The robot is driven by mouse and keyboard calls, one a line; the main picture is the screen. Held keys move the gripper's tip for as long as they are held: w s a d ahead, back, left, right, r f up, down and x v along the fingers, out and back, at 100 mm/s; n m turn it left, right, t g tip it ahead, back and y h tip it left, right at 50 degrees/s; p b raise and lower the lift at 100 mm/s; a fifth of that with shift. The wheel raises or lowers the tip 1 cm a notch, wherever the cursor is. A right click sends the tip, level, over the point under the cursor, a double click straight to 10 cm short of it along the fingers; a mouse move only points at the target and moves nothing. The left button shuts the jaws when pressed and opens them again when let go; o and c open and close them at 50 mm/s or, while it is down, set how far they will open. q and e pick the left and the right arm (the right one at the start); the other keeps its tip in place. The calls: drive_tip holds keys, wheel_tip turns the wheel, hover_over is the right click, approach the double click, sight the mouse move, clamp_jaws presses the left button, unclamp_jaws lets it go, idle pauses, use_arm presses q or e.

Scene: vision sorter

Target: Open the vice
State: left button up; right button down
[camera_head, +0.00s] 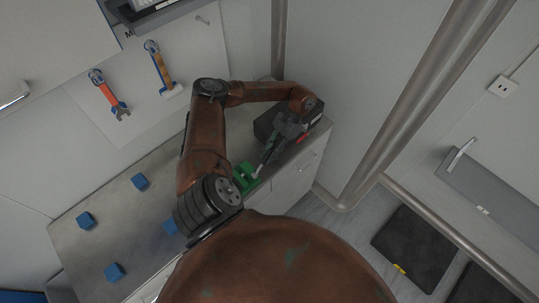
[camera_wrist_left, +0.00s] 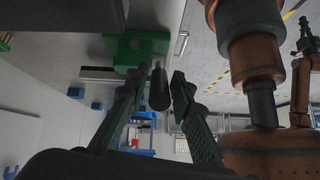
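The green vice (camera_head: 245,178) is on the grey worktop near its front edge, and also shows in the left wrist view (camera_wrist_left: 142,47). Its dark, rod-like handle (camera_wrist_left: 159,90) sticks out toward my left wrist camera. My left gripper (camera_head: 262,163) comes down from the upper right and is beside the vice. In the left wrist view, its two fingers (camera_wrist_left: 159,76) stand apart, one on each side of the handle, with gaps visible. I cannot tell the vice's jaw gap.
Several blue blocks (camera_head: 140,182) lie on the worktop (camera_head: 100,215) to the left. A black box (camera_head: 268,122) sits at the worktop's right end, behind my left gripper. An orange wrench (camera_head: 109,95) and another tool (camera_head: 160,68) hang on the wall. A steel post (camera_head: 400,95) stands right.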

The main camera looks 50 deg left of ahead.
use_arm(q)
drive_tip(key=shift+o, duration=1.2)
drive_tip(key=shift+w+r, duration=0.1)
drive_tip(key=v, duration=1.2)
drive_tip(key=x, duration=1.1)
drive_tip(key=shift+s+f, duration=0.35)
drive_tip(key=shift+d, duration=0.15)
